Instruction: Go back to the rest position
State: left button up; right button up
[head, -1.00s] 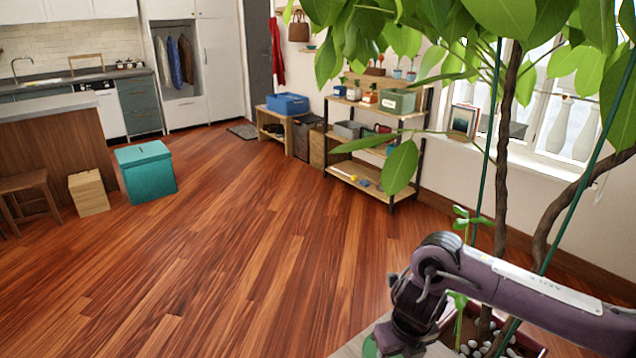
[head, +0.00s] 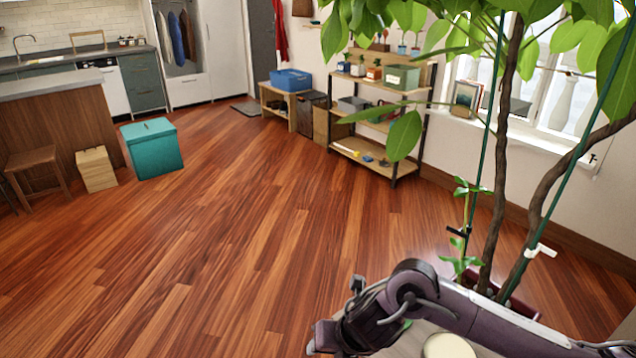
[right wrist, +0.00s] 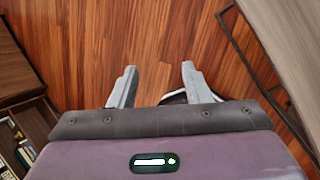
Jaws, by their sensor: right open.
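My right arm comes in from the lower right of the head view, and its gripper (head: 340,328) is near the bottom edge, low in front of the floor. In the right wrist view the gripper (right wrist: 158,84) has its two grey fingers spread apart with nothing between them. Wooden floor shows beyond the fingertips. My left gripper is in neither view.
A light round object (head: 447,346) is close beside the arm. A shelf rack (head: 372,155) and a teal box (head: 152,150) stand farther back. The middle floor (head: 235,230) is clear.

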jog(key=s+a+r+m+t+y, duration=0.35)
jog(key=a+r+m, duration=0.35)
jog(key=m, duration=0.5)
jog(key=s+d+f+m+g+h, duration=0.1)
jog(key=s+d+f+m+h, duration=0.25)
jog(key=d+m, duration=0.45)
jog(key=s+d+f+m+g+h, duration=0.1)
jog(key=s+d+f+m+h, duration=0.1)
jog(key=s+d+m, duration=0.45)
jog(key=s+d+f+m+g+h, duration=0.2)
jog(key=d+m, duration=0.7)
jog(key=d, duration=0.1)
notch_tip(320, 180, down, 28)
jog(key=s+p, duration=0.2)
jog(key=s+d+f+g, duration=0.1)
jog(key=s+f, duration=0.7)
jog(key=s, duration=0.1)
jog(key=s+d+f+n+g+p, duration=0.1)
jog(key=s+d+f, duration=0.1)
jog(key=s+f, duration=0.7)
jog(key=shift+s+d, duration=0.25)
jog(key=shift+s, duration=0.4)
jog(key=shift+c, duration=0.5)
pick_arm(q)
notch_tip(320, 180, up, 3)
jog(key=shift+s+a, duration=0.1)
pick_arm(e)
jog(key=shift+s, duration=0.15)
jog(key=shift+c, duration=0.3)
